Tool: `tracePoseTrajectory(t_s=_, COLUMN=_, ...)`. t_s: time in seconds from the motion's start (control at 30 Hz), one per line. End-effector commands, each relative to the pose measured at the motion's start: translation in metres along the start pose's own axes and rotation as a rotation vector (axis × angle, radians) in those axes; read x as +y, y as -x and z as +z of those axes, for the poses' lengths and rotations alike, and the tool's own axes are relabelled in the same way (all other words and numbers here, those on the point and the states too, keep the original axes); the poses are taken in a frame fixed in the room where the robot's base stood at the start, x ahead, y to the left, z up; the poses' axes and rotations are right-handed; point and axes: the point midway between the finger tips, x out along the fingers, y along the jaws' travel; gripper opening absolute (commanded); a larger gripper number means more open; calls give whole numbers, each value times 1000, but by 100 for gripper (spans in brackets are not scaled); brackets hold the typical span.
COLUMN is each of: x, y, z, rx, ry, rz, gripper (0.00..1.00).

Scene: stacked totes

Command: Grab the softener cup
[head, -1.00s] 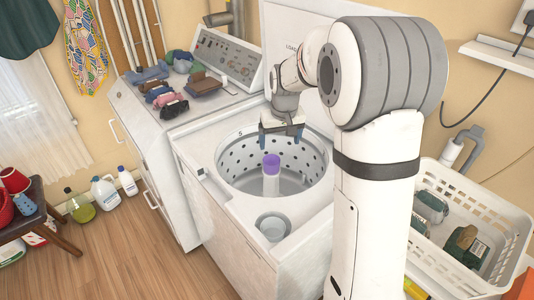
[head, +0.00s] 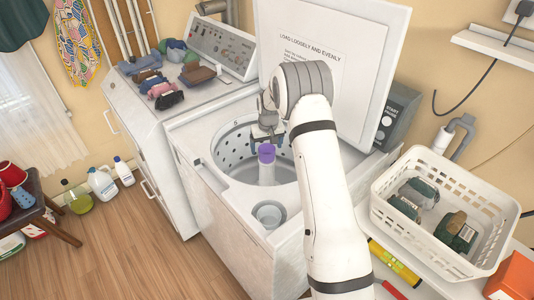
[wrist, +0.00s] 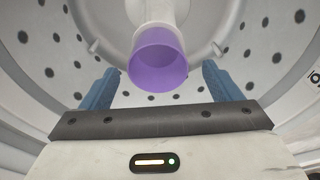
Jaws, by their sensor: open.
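The softener cup (head: 266,153) is a purple, open-topped cup on top of the white post in the middle of the washer drum. In the wrist view the purple cup (wrist: 158,58) shows between and beyond the two blue fingers. My gripper (head: 267,137) is open and empty, just above and behind the cup in the head view. In the wrist view my gripper (wrist: 160,88) has a finger on each side of the cup, with gaps on both sides. I cannot tell how deep the fingers reach along the cup.
The perforated drum wall (head: 226,150) surrounds the post. The raised lid (head: 335,65) stands behind. A small round dispenser (head: 269,215) is at the washer's front corner. A white basket (head: 395,175) with several items is at right. Folded clothes (head: 165,90) lie on the left machine.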

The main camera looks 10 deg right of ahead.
Motion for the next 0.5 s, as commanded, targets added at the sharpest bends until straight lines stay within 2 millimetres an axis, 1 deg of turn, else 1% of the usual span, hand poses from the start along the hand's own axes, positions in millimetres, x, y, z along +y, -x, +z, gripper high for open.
tracePoseTrajectory(t_s=0.1, x=3, y=-16, z=1, rx=-3, ry=-1, rz=0, gripper=84)
tracePoseTrajectory(t_s=0.2, x=2, y=-26, z=1, rx=-2, ry=0, rz=0, gripper=84)
tracePoseTrajectory(t_s=0.3, x=2, y=-30, z=0, rx=0, ry=0, rz=0, gripper=84)
tracePoseTrajectory(t_s=0.5, x=3, y=-31, z=1, rx=0, ry=-1, rz=0, gripper=84)
